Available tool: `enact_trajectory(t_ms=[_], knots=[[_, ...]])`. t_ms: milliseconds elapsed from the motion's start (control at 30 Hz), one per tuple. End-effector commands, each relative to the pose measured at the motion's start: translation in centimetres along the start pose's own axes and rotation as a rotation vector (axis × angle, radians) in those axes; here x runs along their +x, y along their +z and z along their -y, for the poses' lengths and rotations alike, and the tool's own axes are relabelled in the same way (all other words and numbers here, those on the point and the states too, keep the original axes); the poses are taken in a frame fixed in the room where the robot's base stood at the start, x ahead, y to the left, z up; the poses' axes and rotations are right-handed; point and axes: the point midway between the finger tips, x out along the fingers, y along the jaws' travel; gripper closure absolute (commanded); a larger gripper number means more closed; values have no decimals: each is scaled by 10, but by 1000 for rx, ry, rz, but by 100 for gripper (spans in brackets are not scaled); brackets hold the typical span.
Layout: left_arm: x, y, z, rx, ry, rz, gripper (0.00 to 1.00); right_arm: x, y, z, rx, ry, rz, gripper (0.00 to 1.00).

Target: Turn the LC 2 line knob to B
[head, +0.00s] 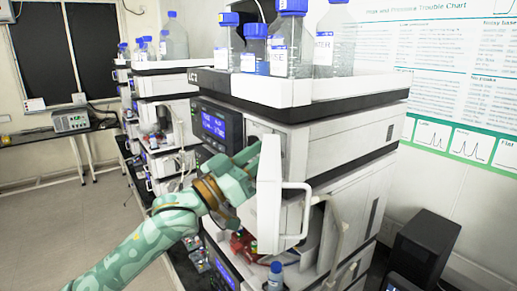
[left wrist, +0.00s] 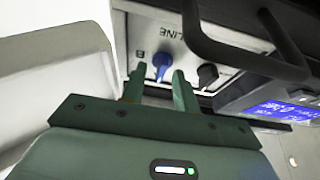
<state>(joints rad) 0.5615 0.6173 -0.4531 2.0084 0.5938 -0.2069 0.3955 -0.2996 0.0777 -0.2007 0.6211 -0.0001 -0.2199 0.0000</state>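The LC 2 stack (head: 245,92) stands in the middle of the head view, its front door (head: 268,195) swung open. My left gripper (head: 251,153) reaches in behind that door; the door partly hides it. In the left wrist view, a blue knob (left wrist: 162,62) sits on a white panel (left wrist: 200,50) marked "LINE", shown upside down. One small mark beside the knob is hard to read. My left gripper (left wrist: 159,74) is open, with one finger on each side of the knob. I cannot tell whether either finger touches it. My right gripper is not in view.
A black knob (left wrist: 207,75) sits right of the blue one. A dark bar (left wrist: 240,55) crosses close by, near a lit display (left wrist: 278,112). Bottles (head: 290,40) stand on top of the stack. A blue-capped bottle (head: 275,277) is below the door. Open floor lies left.

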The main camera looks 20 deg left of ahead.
Motion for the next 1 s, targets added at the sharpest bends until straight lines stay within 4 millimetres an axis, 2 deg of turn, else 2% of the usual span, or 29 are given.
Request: enact_trajectory(t_ms=[233, 267, 333, 367, 733, 1000], knots=[[1, 0, 0, 1, 0, 0, 70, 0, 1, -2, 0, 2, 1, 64], [1, 0, 0, 1, 0, 0, 76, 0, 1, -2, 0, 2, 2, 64], [1, 0, 0, 0, 0, 0, 95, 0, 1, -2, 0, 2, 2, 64], [1, 0, 0, 0, 0, 0, 100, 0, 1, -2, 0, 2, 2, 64], [1, 0, 1, 26, 9, 1, 100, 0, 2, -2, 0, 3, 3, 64], [1, 0, 2, 160, 63, 2, 100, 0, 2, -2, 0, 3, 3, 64]])
